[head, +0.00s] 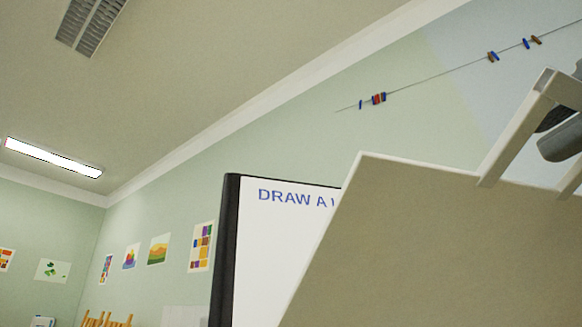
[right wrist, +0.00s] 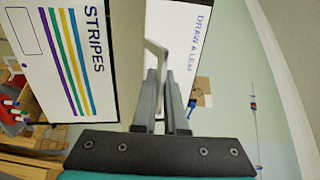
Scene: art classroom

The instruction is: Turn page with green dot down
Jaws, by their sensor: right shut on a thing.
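My right gripper (head: 562,138) is at the right edge of the head view, beside a pale handle (head: 535,95) on a large beige panel (head: 430,240), which looks like a turning page seen from behind. In the right wrist view my right gripper (right wrist: 166,78) is shut on the handle (right wrist: 158,52). A page headed "STRIPES" (right wrist: 75,60), with coloured stripes, is left of the fingers. A white page lettered "DRAW A LEAF" (right wrist: 185,40) is behind them; its board (head: 285,245) is partly hidden by the beige panel in the head view. No green dot shows. My left gripper is not in view.
A string with pegs (head: 440,78) runs along the green wall. Small pictures (head: 201,246) hang at the left. Wooden easel tops (head: 105,320) show at the bottom left. Red and other coloured items (right wrist: 14,115) lie at the left of the right wrist view.

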